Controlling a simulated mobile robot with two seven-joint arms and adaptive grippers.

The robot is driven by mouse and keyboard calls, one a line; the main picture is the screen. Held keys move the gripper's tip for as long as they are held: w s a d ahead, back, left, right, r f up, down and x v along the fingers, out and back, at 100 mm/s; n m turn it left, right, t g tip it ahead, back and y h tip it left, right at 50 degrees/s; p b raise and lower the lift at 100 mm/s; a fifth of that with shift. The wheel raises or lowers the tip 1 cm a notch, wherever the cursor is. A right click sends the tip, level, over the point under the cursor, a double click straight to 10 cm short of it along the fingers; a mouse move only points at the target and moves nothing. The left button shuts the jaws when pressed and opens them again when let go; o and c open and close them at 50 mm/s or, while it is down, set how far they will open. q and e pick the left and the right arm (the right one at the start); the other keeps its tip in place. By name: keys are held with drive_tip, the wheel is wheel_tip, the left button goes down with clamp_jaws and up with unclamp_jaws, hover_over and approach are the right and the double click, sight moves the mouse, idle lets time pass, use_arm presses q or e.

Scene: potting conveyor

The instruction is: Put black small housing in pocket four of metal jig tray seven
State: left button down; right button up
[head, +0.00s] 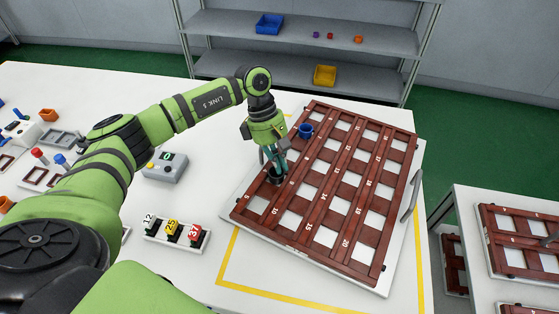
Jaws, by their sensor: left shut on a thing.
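A reddish-brown jig tray (318,262) with numbered square pockets lies on a white plate on the table. I cannot read a tray number on it. My left gripper (275,177) points down at the tray's left edge, just beyond the pocket marked 5. It is shut on a small dark piece, likely the black small housing, mostly hidden by the fingers. I cannot tell whether the piece is inside the pocket or just above it. A blue round part (306,131) sits at the tray's far left. My right gripper is not in view.
A grey box with a display (166,167) and a holder with tags 12, 25 and 37 (177,234) stand left of the tray. Assorted small parts lie at far left. A grey handle (411,196) is at the tray's right. More trays (520,240) stand at right.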

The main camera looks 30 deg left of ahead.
use_arm(q)
drive_tip(key=c, duration=1.7)
unclamp_jaws()
drive_tip(key=shift+r+p, duration=0.15)
drive_tip(key=shift+p, duration=0.15)
drive_tip(key=shift+w+a+r, duration=0.15)
drive_tip(key=shift+r, duration=0.05)
drive_tip(key=b+v, duration=0.3)
drive_tip(key=v, duration=0.8)
drive_tip(key=shift+r, duration=0.2)
